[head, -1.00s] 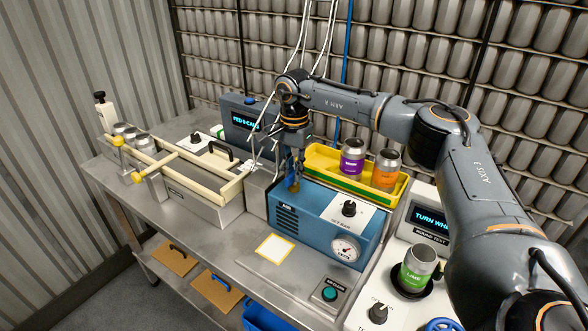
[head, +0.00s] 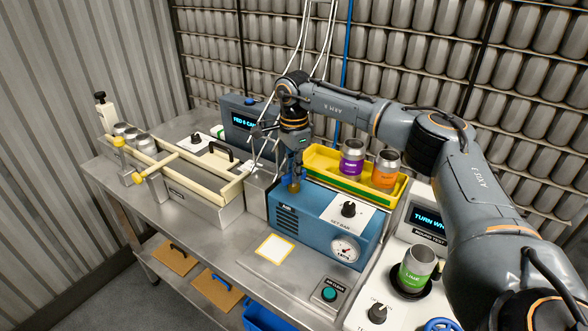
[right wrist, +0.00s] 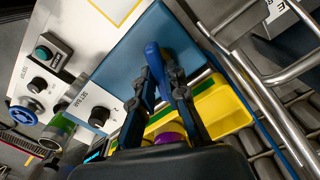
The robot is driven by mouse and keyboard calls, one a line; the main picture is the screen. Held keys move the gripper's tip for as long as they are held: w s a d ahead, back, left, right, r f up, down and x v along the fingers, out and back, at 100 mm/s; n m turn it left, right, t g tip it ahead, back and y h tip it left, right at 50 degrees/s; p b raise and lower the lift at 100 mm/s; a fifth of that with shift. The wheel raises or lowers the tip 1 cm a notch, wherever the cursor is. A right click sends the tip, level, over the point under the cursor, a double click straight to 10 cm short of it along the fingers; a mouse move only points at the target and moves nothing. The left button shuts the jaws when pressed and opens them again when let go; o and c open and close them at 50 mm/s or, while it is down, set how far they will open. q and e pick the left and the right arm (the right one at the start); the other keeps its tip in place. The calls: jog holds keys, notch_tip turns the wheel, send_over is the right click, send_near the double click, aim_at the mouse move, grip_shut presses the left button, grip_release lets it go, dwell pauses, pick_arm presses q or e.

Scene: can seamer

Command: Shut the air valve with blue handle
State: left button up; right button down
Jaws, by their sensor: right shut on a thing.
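The air valve has a brass body (head: 293,187) on top of the blue air box (head: 283,207), at its back left corner. Its blue handle (right wrist: 153,56) shows between the fingers in the right wrist view. My right gripper (head: 295,174) points down over the valve. In the right wrist view its fingers (right wrist: 159,78) are closed around the handle. In the head view the gripper hides most of the handle, so its exact angle is hard to tell there. My left gripper is not in view.
A yellow tray (head: 319,152) with a purple-labelled can (head: 351,157) and an orange-labelled can (head: 385,168) stands behind the box. The box's front carries a knob (head: 348,209) and gauge (head: 345,250). The bench front is mostly clear.

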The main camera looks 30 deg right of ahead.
jog(key=m, duration=0.6)
jog(key=shift+m+p, duration=0.3)
jog(key=shift+p, duration=0.05)
jog(key=m, duration=0.6)
jog(key=shift+p, duration=0.3)
jog(key=c, duration=1.4)
grip_release()
jog(key=shift+o, duration=0.2)
jog(key=shift+r, duration=0.1)
notch_tip(320, 180, up, 12)
